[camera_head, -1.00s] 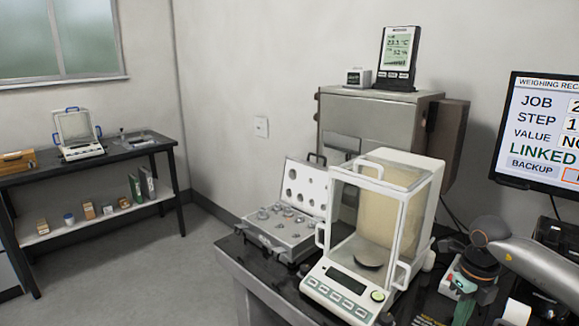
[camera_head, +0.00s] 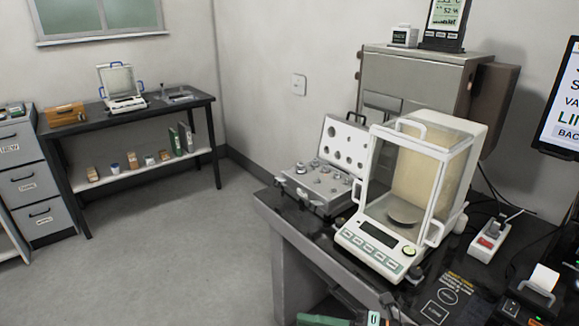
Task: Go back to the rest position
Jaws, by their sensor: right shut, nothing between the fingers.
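My right gripper (camera_head: 346,318) shows only in part at the bottom edge, low in front of the weighing table (camera_head: 292,232). It is shut and empty; most of it is cut off by the frame. My left gripper is not in view. The analytical balance (camera_head: 375,243) stands on the table with its glass draft shield around a round pan (camera_head: 404,211). I see nothing on the pan. The open weight case (camera_head: 322,205) with several metal weights stands to the left of the balance.
A power strip (camera_head: 489,240) and a small printer (camera_head: 540,285) lie right of the balance. A monitor (camera_head: 560,115) is at the right edge. A side table (camera_head: 90,128) and drawers (camera_head: 28,183) stand at left. The floor (camera_head: 180,260) between is clear.

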